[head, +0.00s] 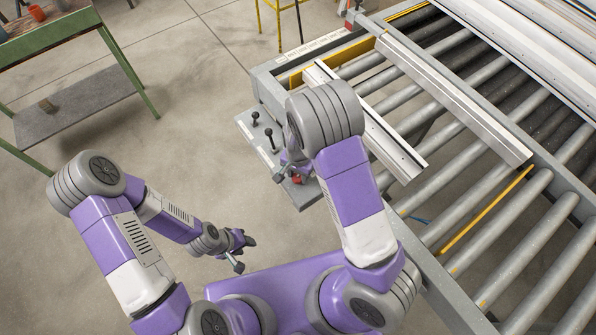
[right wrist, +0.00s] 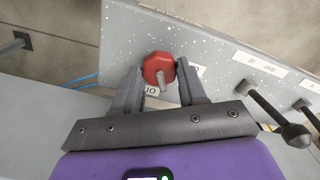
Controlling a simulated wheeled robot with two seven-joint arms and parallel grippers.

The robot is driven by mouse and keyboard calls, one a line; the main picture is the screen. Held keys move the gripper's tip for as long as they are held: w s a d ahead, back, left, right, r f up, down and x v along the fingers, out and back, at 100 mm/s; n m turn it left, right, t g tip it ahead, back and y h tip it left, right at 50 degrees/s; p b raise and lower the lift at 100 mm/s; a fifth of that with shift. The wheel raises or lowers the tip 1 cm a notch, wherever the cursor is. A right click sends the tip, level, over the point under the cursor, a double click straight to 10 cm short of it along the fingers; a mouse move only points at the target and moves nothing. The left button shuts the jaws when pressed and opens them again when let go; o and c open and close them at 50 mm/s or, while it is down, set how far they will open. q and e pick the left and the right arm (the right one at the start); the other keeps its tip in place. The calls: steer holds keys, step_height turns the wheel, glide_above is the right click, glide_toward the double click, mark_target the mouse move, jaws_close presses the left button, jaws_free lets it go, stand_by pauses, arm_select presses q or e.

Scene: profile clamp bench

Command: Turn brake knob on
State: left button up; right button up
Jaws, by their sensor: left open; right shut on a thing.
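The red brake knob (right wrist: 158,66) has a grey pointer bar and sits on a speckled grey panel (right wrist: 215,48). In the right wrist view it lies between the fingertips of my right gripper (right wrist: 160,80), which is shut on it. A white label beside the knob is partly covered by the fingers. In the head view a little of the red knob (head: 297,180) shows below my right gripper (head: 291,174), the rest hidden by my arm. My left gripper (head: 240,250) is open and empty, over the floor, away from the panel.
Two black levers (head: 269,134) stand on the panel near my right gripper. A roller conveyor (head: 470,215) with metal profiles (head: 455,100) fills the right side. A green-framed table (head: 75,100) stands at the far left. The floor between is clear.

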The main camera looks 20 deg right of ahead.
mark_target(298, 176)
steer(key=m+p, duration=0.2)
steer(key=m, duration=0.3)
steer(key=shift+m, duration=0.4)
stand_by(0.3)
steer(key=o, duration=1.1)
steer(key=shift+c, duration=0.2)
step_height(298, 176, up, 8)
steer(key=shift+f+p, duration=0.2)
steer(key=shift+p, duration=0.2)
